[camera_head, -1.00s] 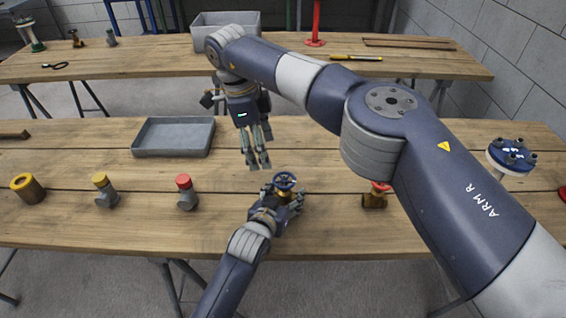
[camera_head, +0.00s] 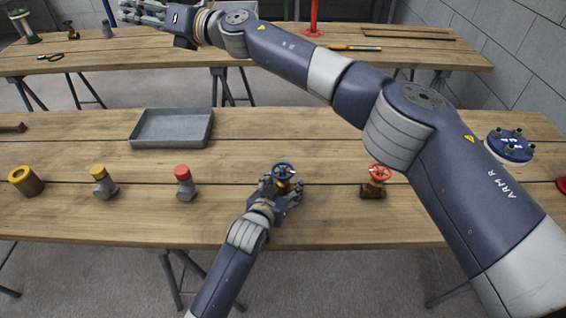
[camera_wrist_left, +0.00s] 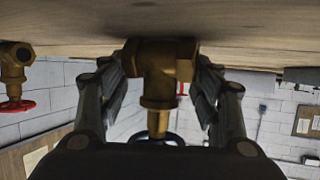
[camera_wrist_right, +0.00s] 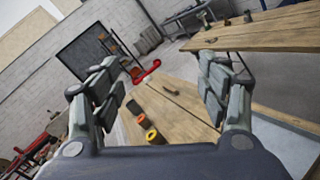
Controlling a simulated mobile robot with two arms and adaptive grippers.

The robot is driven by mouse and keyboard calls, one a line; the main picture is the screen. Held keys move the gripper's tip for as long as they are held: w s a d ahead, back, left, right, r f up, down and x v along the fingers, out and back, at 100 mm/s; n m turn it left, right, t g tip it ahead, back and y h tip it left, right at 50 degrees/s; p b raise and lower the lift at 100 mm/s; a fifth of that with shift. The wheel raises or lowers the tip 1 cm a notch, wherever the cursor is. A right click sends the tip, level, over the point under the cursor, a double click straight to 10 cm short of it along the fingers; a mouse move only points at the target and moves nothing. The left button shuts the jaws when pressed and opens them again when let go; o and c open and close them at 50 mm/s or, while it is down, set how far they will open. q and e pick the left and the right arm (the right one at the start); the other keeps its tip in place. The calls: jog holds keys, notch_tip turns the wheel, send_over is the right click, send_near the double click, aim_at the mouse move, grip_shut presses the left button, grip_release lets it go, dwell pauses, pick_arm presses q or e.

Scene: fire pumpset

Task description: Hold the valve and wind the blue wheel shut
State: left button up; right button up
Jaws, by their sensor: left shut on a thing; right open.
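The brass valve with the blue wheel (camera_head: 283,171) stands upright on the near bench. My left gripper (camera_head: 272,190) is shut on its brass body, which shows between the two fingers in the left wrist view (camera_wrist_left: 160,70). In that view the wheel is a dark rim, mostly hidden behind the gripper's palm. My right gripper (camera_head: 142,12) is open and far from the valve, raised at the upper left of the head view. Its spread fingers (camera_wrist_right: 160,95) have nothing between them in the right wrist view.
A red-wheeled brass valve (camera_head: 377,178) stands right of the blue one. Red-capped (camera_head: 184,180), yellow-capped (camera_head: 101,180) and yellow-ended (camera_head: 25,181) fittings stand left. A grey tray (camera_head: 172,128) lies behind them; a blue flange (camera_head: 509,146) is at the right.

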jog(key=w+d+m+t+h, duration=0.8)
jog(key=w+d+m+h, duration=0.25)
jog(key=d+m, duration=0.5)
jog(key=m+g+h, duration=0.6)
jog(key=m+g, duration=0.3)
jog(key=g, duration=0.7)
send_over(283, 166)
notch_tip(283, 166, down, 21)
notch_tip(283, 166, down, 11)
jog(key=shift+f, duration=0.2)
jog(key=shift+c, duration=0.5)
